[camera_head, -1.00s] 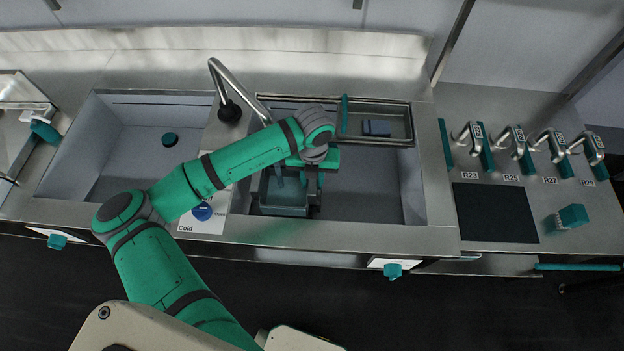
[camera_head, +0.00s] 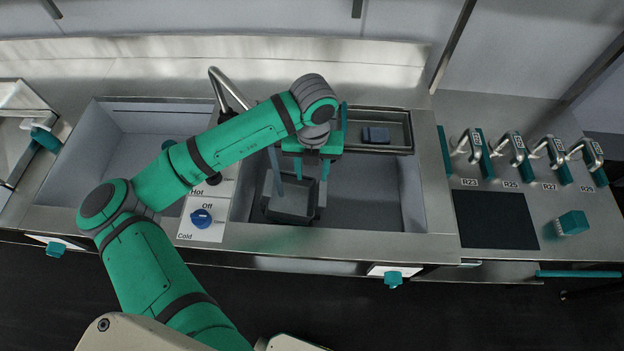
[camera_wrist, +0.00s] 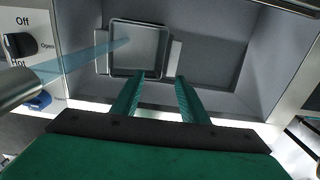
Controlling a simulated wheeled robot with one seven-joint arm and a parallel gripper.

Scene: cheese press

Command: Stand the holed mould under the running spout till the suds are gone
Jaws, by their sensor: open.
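The mould (camera_head: 290,205) is a dark grey, open square box standing upright in the right-hand sink basin. In the wrist view the mould (camera_wrist: 146,58) shows a pale rim and a flange on either side. A blue water stream (camera_head: 275,170) runs from the spout (camera_wrist: 14,88) into it, also seen in the wrist view (camera_wrist: 85,60). I see no white suds in it; its holes are too small to tell. My gripper (camera_head: 312,172) is open and empty, its teal fingers above and behind the mould; in the wrist view the fingertips (camera_wrist: 159,80) look apart from it.
A blue tap knob (camera_head: 201,218) and a black knob (camera_wrist: 20,45) sit left of the basin. A rack tray (camera_head: 350,142) with a dark blue block (camera_head: 376,135) spans the basin's back. The basin's right side (camera_head: 375,195) is free. A teal brush (camera_head: 571,223) lies on the right counter.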

